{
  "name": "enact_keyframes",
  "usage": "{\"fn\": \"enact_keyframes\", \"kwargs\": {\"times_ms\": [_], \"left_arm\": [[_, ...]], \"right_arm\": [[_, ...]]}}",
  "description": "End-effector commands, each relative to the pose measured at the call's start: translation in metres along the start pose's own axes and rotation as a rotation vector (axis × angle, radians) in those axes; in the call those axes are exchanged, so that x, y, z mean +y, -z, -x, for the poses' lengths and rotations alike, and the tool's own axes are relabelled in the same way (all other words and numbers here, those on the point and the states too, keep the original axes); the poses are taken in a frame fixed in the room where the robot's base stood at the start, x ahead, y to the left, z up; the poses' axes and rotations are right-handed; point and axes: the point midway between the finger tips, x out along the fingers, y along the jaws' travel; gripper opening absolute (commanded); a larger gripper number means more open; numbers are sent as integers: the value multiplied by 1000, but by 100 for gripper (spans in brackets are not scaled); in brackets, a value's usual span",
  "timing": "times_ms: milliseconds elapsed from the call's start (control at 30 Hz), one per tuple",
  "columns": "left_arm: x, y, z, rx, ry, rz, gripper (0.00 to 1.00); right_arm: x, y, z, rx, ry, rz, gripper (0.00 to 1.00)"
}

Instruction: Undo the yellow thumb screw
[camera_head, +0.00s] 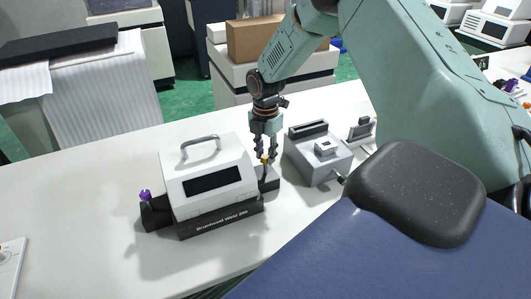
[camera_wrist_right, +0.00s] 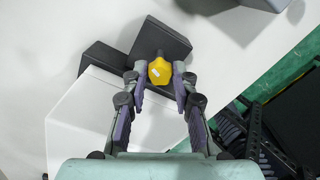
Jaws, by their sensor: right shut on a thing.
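The yellow thumb screw (camera_wrist_right: 159,71) stands at the right end of the dark base (camera_head: 222,220) of a white machine (camera_head: 203,165) with a grey handle. In the head view the screw shows as a small yellow spot (camera_head: 264,158) between the fingertips. My right gripper (camera_wrist_right: 160,75) comes down from above with its two fingers on either side of the yellow screw, shut on it. A purple screw (camera_head: 145,195) stands at the left end of the same base, with no gripper near it. My left gripper is in neither view.
A grey device (camera_head: 318,153) with a slot stands just right of the white machine. A smaller grey item (camera_head: 360,130) sits behind it. A cardboard box (camera_head: 262,38) rests on a cabinet behind.

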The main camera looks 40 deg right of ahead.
Motion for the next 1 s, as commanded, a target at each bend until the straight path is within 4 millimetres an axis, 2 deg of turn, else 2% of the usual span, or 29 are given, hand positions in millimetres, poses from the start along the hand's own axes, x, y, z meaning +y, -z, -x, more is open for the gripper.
{"fn": "enact_keyframes", "kwargs": {"times_ms": [367, 933, 967, 1000], "left_arm": [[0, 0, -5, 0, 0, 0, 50], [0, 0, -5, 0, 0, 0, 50], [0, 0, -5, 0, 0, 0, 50], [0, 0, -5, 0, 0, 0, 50]], "right_arm": [[-1, 0, -1, 2, 2, 158, 0], [0, 0, 0, 0, 0, 184, 0], [0, 0, 0, 0, 0, 184, 30], [0, 0, 0, 0, 0, 184, 33]]}}
